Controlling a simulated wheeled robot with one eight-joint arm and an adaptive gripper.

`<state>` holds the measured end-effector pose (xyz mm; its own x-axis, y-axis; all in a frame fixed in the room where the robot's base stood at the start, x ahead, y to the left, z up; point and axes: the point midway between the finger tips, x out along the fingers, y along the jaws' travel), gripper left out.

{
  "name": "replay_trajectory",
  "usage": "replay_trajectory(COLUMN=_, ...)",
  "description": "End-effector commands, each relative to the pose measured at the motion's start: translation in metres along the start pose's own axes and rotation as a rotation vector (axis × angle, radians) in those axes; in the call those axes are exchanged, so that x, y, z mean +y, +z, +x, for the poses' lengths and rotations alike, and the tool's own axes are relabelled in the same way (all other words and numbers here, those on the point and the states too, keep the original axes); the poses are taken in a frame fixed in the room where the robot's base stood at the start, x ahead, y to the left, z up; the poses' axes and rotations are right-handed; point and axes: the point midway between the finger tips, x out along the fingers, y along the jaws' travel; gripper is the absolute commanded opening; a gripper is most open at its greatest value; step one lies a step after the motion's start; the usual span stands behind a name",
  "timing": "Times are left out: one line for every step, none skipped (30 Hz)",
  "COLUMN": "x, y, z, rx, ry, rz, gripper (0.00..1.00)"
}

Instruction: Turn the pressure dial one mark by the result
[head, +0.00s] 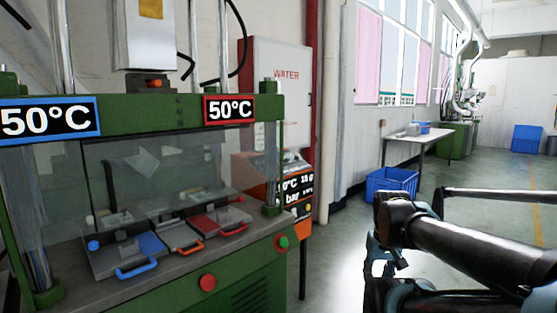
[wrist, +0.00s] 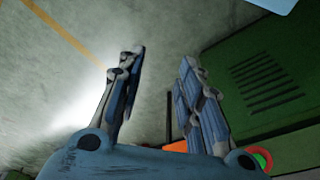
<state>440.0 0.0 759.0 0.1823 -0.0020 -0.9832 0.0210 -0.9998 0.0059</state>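A display panel (head: 296,188) with white "°C", "15 g" and "bar" readings on black and orange stands behind the right post of the green press. Its left part is hidden by the press. I cannot make out a pressure dial for certain. My gripper (head: 384,258) is right of the press, over the floor and apart from the panel. In the wrist view my gripper (wrist: 162,60) has its two fingers spread with nothing between them.
The green press (head: 150,108) has two "50°C" signs, a clear guard, blue and red moulds, a red button (head: 207,282) and a green button (head: 282,242). The floor at right is open.

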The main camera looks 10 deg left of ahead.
Motion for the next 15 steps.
replay_trajectory(x=0.000, y=0.000, z=0.000, rx=0.000, ry=0.000, rz=0.000, gripper=0.33)
replay_trajectory(x=0.000, y=0.000, z=0.000, rx=0.000, ry=0.000, rz=0.000, gripper=0.33)
replay_trajectory(x=0.000, y=0.000, z=0.000, rx=0.000, ry=0.000, rz=0.000, gripper=0.33)
replay_trajectory(x=0.000, y=0.000, z=0.000, rx=0.000, ry=0.000, rz=0.000, gripper=0.33)
replay_trajectory(x=0.000, y=0.000, z=0.000, rx=0.000, ry=0.000, rz=0.000, gripper=0.33)
replay_trajectory(x=0.000, y=0.000, z=0.000, rx=0.000, ry=0.000, rz=0.000, gripper=0.33)
replay_trajectory(x=0.000, y=0.000, z=0.000, rx=0.000, ry=0.000, rz=0.000, gripper=0.38)
replay_trajectory(x=0.000, y=0.000, z=0.000, rx=0.000, ry=0.000, rz=0.000, gripper=0.42)
replay_trajectory(x=0.000, y=0.004, z=-0.005, rx=0.009, ry=0.000, rz=0.000, gripper=0.42)
replay_trajectory(x=-0.001, y=0.005, z=-0.008, rx=0.012, ry=-0.001, rz=0.001, gripper=0.42)
replay_trajectory(x=-0.001, y=0.003, z=-0.011, rx=0.015, ry=-0.002, rz=0.001, gripper=0.42)
replay_trajectory(x=-0.002, y=-0.002, z=-0.015, rx=0.017, ry=-0.004, rz=0.002, gripper=0.42)
replay_trajectory(x=-0.003, y=-0.008, z=-0.019, rx=0.020, ry=-0.006, rz=0.004, gripper=0.42)
replay_trajectory(x=-0.004, y=-0.015, z=-0.024, rx=0.023, ry=-0.009, rz=0.006, gripper=0.42)
replay_trajectory(x=-0.007, y=-0.025, z=-0.032, rx=0.027, ry=-0.014, rz=0.009, gripper=0.42)
